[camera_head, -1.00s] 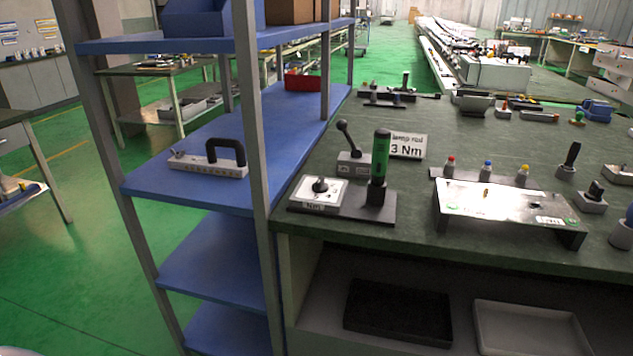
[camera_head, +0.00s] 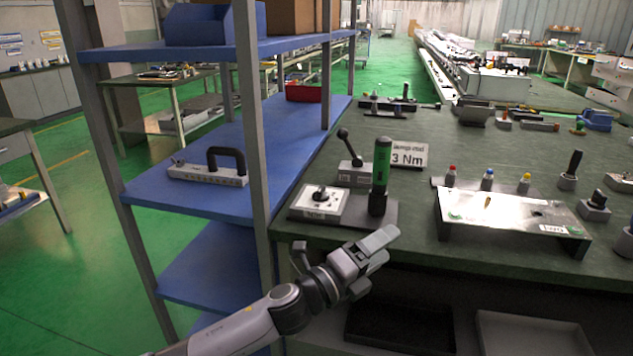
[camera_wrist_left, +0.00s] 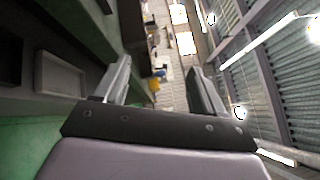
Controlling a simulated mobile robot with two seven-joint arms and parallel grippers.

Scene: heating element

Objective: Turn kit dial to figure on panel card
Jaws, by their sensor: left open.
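The kit dial is a small black knob (camera_head: 320,193) on a white plate (camera_head: 318,204) marked "Nm", on a dark base (camera_head: 368,225) at the bench's front left. A green-handled driver (camera_head: 381,162) stands upright on the same base. The panel card (camera_head: 409,154) stands behind it; it reads "3 Nm" below a smaller line too blurred to read surely. My left gripper (camera_head: 383,251) is in front of the bench edge, below and right of the dial, open and apart from everything. Its fingers (camera_wrist_left: 160,85) frame empty space in the left wrist view. My right gripper is not seen.
A blue shelf rack (camera_head: 262,190) with a grey post stands just left of the dial. A lever switch (camera_head: 353,170) sits behind the dial. A metal plate fixture (camera_head: 507,215) lies to the right. Dark (camera_head: 400,325) and grey (camera_head: 520,335) trays lie under the bench.

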